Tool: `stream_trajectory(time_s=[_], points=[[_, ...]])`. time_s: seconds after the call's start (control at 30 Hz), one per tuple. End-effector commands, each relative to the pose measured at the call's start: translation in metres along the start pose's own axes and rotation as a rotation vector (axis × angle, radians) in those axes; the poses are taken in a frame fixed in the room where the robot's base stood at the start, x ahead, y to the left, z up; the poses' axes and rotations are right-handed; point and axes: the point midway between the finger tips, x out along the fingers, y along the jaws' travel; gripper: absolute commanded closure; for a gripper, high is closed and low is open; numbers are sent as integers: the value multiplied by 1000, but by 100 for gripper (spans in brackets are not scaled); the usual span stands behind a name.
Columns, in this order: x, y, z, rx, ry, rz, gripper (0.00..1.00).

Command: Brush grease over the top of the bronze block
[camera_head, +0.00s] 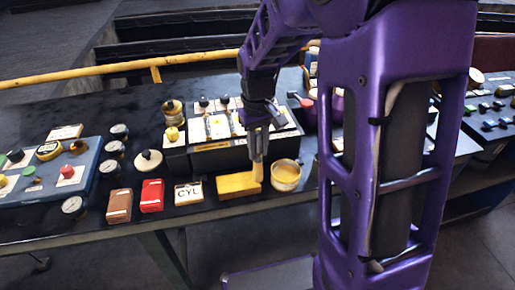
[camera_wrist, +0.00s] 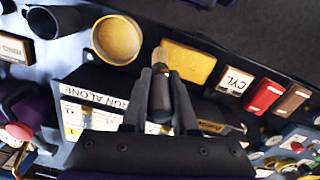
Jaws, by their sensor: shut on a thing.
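The bronze block (camera_head: 237,185) is a flat golden-yellow bar lying on the dark bench, and it also shows in the wrist view (camera_wrist: 190,64). A round tin of yellow grease (camera_head: 285,176) stands open just right of it; in the wrist view the tin (camera_wrist: 117,39) is left of the block. My gripper (camera_head: 258,135) is shut on a brush (camera_wrist: 160,58) with a pale tip pointing down. The brush tip is at the block's end nearest the tin. I cannot tell whether it touches the block's top.
A white CYL block (camera_head: 188,193), a red block (camera_head: 152,196) and a brown block (camera_head: 119,206) stand left of the bronze block. A control box (camera_head: 215,150) with switches is close behind. A blue gauge panel (camera_head: 70,172) stands farther left.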

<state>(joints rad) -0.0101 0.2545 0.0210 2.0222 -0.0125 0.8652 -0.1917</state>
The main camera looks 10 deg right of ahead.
Motion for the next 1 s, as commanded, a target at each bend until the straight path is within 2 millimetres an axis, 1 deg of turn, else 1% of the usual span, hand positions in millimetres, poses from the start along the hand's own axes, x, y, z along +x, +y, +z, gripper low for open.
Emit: stream_trajectory(time_s=[0.07,0.13,0.23,0.7,0.83,1.0], points=[[-5,0,-1,0,2,1,100],[-22,0,-1,0,8,2,100],[-28,-1,0,0,3,1,100],[-70,-4,1,2,1,0,100],[-79,-5,2,2,2,0,100],[-81,-5,2,2,0,0,100]])
